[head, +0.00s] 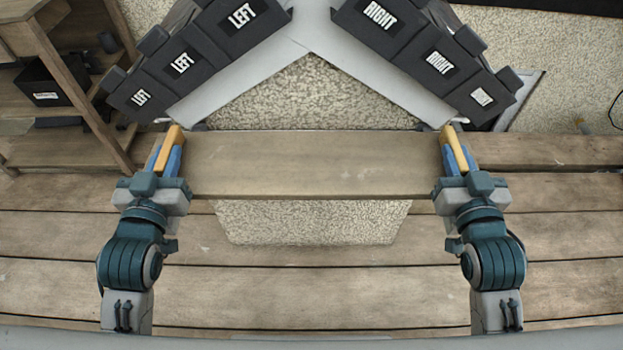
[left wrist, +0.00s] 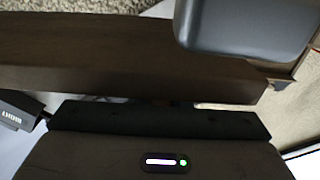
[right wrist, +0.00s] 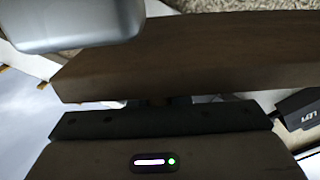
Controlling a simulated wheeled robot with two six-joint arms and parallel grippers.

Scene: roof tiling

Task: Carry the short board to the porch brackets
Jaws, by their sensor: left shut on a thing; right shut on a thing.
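The short board (head: 315,165) is a brown plank lying level across the middle of the head view, just below the gable. My left gripper (head: 168,150) is shut on its left end, and my right gripper (head: 455,150) is shut on its right end. The board also shows close up in the left wrist view (left wrist: 110,55) and in the right wrist view (right wrist: 200,60). The porch brackets are hard to make out; small dark parts show by the board's upper corners. I cannot tell whether the board touches them.
Dark tiles marked LEFT (head: 182,65) and RIGHT (head: 438,62) line the two roof slopes above the board. A wooden shelf (head: 95,110) holding a black box (head: 48,88) stands at the left. Wooden decking (head: 300,285) runs below, around a pale speckled mat (head: 312,225).

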